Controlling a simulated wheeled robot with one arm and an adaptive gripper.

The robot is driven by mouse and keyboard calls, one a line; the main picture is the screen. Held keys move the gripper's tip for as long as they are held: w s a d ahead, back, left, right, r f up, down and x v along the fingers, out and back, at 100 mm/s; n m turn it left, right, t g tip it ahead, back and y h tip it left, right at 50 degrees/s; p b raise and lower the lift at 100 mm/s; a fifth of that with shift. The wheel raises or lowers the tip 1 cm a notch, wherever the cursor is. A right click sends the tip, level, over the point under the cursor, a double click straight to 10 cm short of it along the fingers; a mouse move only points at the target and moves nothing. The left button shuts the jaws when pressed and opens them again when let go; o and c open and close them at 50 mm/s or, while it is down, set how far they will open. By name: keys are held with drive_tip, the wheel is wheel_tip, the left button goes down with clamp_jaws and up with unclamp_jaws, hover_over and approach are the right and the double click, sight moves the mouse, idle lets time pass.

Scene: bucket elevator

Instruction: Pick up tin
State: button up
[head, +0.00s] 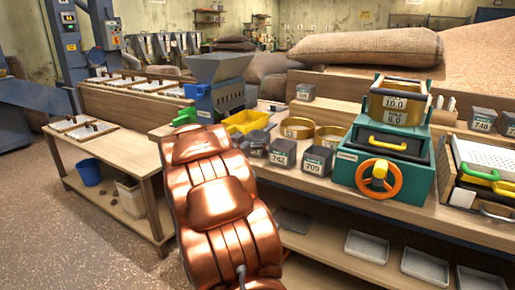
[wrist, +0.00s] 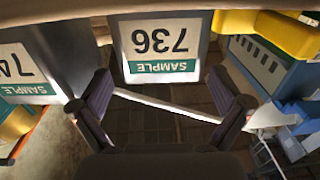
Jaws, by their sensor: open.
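In the wrist view, a grey tin (wrist: 160,70) with a white label reading "736 SAMPLE", upside down in the picture, lies straight ahead. My gripper (wrist: 161,88) is open, with one dark finger to each side of the tin's lower part in the picture. I cannot tell whether either finger touches it. A second labelled tin (wrist: 28,75) is at the left, its number partly cut off. In the head view, dark tins marked 742 (head: 283,153) and 709 (head: 315,162) stand on the bench. My copper-coloured arm hides the gripper there.
A yellow tray (head: 246,121) and a blue-grey hopper machine (head: 217,85) stand behind my arm. Brass rings (head: 297,127) sit behind the tins. A green box with an orange wheel (head: 379,180) stands to the right. Grey trays (head: 366,247) lie on the lower shelf.

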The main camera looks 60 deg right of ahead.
sight(257, 135)
drive_tip(key=shift+w+d+f+b, duration=0.1)
drive_tip(key=shift+w+d+b, duration=0.05)
drive_tip(key=shift+d, duration=0.75)
drive_tip(key=shift+w+d+b, duration=0.1)
drive_tip(key=shift+d+b, duration=0.05)
drive_tip(key=shift+d, duration=0.75)
drive_tip(key=c, duration=1.2)
